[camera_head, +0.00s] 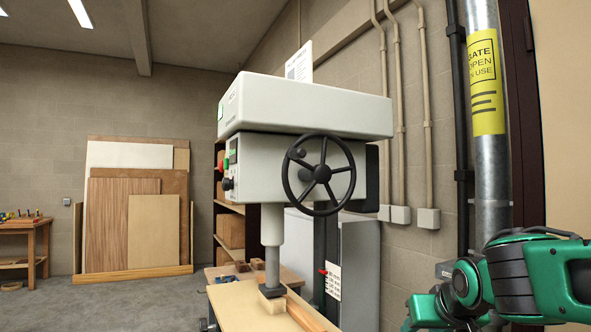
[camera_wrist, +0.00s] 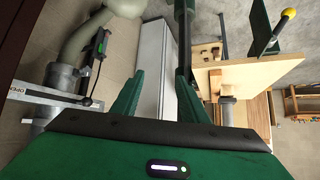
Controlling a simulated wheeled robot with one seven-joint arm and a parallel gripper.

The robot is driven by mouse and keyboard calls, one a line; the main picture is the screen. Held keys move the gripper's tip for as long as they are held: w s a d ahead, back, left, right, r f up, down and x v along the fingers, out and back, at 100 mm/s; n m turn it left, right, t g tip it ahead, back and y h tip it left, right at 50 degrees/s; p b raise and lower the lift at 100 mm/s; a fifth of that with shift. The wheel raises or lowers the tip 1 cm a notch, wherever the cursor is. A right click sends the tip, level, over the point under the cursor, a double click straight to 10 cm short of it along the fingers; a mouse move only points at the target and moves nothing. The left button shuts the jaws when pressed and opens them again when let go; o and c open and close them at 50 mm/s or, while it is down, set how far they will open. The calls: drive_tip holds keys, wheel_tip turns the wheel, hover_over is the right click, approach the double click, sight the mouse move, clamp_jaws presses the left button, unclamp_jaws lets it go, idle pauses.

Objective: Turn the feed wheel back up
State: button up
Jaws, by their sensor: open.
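The feed wheel (camera_head: 319,175) is a black spoked wheel on the right part of the pale grey press head (camera_head: 265,166) in the head view. A dark handle knob (camera_head: 300,153) sits at its upper left. The press column (camera_head: 272,245) reaches down to a small wooden block (camera_head: 271,300); whether they touch is hard to tell. In the wrist view my gripper (camera_wrist: 159,82) is open, with two green fingers apart and nothing between them. My gripper does not show in the head view, where my green arm is at lower right, apart from the wheel. I cannot make out the wheel in the wrist view.
A wooden work table (camera_head: 240,303) stands under the press head. A grey cabinet (camera_head: 360,262) is behind it. A metal pipe with a yellow sign (camera_head: 485,82) rises at right, near my arm. Wood sheets (camera_head: 136,205) lean on the back wall. Open floor shows at left.

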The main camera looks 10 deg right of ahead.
drive_tip(key=w+a+r+n+t+y, duration=0.1)
drive_tip(key=w+a+r+t, duration=0.45)
drive_tip(key=w+r, duration=0.4)
drive_tip(key=n+t+y, duration=0.3)
drive_tip(key=t+y, duration=0.2)
drive_tip(key=t, duration=0.2)
approach(297, 154)
drive_tip(key=w, duration=0.3)
drive_tip(key=x, duration=1)
drive_tip(key=shift+d+r, duration=0.1)
drive_tip(key=shift+d, duration=0.25)
clamp_jaws()
drive_tip(key=shift+a, duration=0.1)
